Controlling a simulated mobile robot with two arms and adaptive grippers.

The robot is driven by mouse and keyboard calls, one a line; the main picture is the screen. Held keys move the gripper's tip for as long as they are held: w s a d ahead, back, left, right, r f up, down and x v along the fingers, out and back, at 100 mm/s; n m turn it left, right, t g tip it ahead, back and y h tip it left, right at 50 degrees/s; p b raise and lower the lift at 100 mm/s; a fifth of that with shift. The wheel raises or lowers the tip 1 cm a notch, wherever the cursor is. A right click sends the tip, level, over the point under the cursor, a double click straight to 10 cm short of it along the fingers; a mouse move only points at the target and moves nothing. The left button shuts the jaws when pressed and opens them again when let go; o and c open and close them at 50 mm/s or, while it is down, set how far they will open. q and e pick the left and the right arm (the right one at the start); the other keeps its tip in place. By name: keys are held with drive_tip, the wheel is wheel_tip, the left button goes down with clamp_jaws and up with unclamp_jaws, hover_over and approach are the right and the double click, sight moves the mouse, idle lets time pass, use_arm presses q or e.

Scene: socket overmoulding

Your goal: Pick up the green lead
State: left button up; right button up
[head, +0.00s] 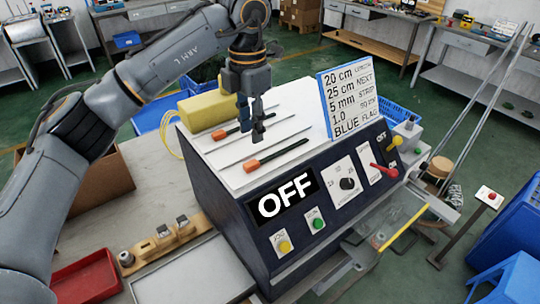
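I cannot make out a green lead anywhere in the head view. My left gripper (251,124) points down over the white top of the dark machine (224,180). Its two dark fingertips stand apart, and I see nothing between them. They are near a screwdriver with an orange handle (252,165) and another orange-handled tool (219,134) lying on that top; whether they touch anything is unclear. A loop of thin yellow lead (172,130) hangs at the machine's back left. My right gripper is not in view.
The machine's display (283,198) reads OFF. A white sign (352,101) stands at its back right, and a yellow block (212,109) lies at the back left. A wooden holder (166,243) and a red tray (85,279) are at the front left. Bare tabletop lies left of the machine.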

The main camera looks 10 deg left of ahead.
sight(253, 162)
use_arm(q)
wheel_tip(253, 162, down, 3)
drive_tip(key=shift+w+f+p, duration=0.1)
drive_tip(key=shift+p, duration=0.25)
drive_tip(key=f+p, duration=0.1)
drive_tip(key=f, duration=0.1)
drive_tip(key=f+p, duration=0.2)
drive_tip(key=shift+s+f, duration=0.2)
drive_tip(key=shift+f, duration=0.5)
clamp_jaws()
